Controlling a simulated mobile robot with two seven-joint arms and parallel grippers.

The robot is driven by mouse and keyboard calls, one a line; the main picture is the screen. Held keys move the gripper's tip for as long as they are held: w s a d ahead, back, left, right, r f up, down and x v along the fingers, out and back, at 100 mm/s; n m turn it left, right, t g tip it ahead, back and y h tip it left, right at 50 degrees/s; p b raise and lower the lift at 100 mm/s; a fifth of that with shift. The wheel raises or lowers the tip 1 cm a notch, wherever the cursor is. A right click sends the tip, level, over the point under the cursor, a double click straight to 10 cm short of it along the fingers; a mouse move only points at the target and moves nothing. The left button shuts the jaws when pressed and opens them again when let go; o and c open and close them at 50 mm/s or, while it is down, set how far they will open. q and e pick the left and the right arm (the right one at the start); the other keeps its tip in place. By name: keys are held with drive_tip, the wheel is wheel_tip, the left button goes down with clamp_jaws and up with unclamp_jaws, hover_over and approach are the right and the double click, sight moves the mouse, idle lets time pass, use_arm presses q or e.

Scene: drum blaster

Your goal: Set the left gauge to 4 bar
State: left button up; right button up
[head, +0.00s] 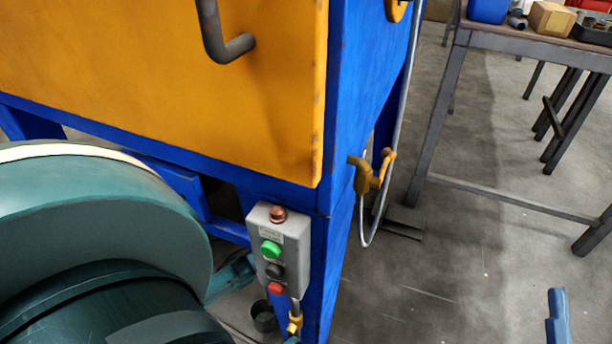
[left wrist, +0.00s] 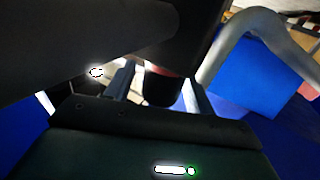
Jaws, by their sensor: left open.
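No gauge face shows in the head view or the left wrist view. In the left wrist view, my left gripper (left wrist: 160,92) is open, with one finger on each side of a dark rounded part with a red band (left wrist: 160,84). I cannot tell whether the fingers touch this part, or whether it belongs to the gauge. A large dark shape (left wrist: 85,40) above it hides much of that view. My left gripper is not visible in the head view, and my right gripper is in neither view.
A blue machine frame with an orange panel (head: 255,85) fills the middle. A grey button box (head: 281,243) hangs on its corner post. A yellow valve (head: 367,175) sits on the right side. A table (head: 540,42) stands at right, with open floor (head: 450,260) before it.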

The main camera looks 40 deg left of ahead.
use_arm(q)
drive_tip(key=shift+w, duration=0.2)
drive_tip(key=c, duration=1)
drive_tip(key=shift+o, duration=0.2)
drive_tip(key=shift+h, duration=0.3)
